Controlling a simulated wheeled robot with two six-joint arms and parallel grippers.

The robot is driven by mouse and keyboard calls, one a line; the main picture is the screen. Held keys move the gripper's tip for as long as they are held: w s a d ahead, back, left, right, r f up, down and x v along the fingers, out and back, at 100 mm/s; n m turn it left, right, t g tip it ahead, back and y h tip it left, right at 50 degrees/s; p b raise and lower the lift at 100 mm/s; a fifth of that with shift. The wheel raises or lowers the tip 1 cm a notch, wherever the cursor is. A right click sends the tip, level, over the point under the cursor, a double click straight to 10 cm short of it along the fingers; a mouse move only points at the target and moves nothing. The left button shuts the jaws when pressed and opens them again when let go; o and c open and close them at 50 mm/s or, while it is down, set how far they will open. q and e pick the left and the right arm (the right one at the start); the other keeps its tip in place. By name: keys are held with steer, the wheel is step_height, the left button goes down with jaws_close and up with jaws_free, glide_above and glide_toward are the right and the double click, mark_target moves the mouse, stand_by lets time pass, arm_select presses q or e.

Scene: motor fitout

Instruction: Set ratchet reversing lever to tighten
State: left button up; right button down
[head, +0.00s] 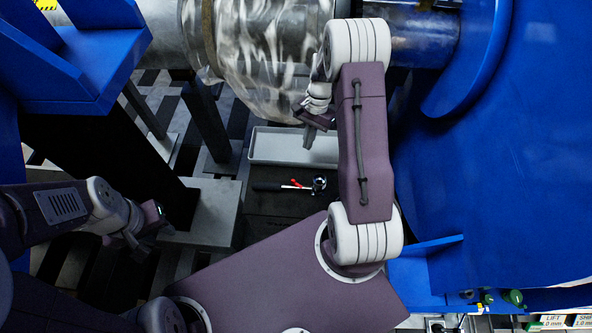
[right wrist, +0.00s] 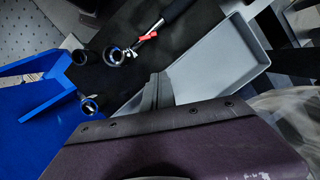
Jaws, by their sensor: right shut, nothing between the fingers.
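The ratchet (head: 275,187) lies on a dark mat, with a dark handle and a shiny round head. Its head also shows in the right wrist view (right wrist: 113,56). A small red lever (head: 297,183) sits between handle and head; in the right wrist view the red lever (right wrist: 148,36) stands out at an angle. Which setting it is in, I cannot tell.
A grey tray (head: 262,147) lies just behind the ratchet. A wrapped cylinder (head: 262,60) hangs above; a large blue housing (head: 490,190) stands right.

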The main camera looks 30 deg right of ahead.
mark_target(297, 184)
steer(key=x, duration=0.9)
steer(key=shift+a+f, duration=0.1)
steer(key=shift+f, duration=0.25)
steer(key=s+a, duration=0.2)
steer(key=a, duration=0.1)
steer(key=shift+a+f, duration=0.15)
steer(key=shift+a, duration=0.1)
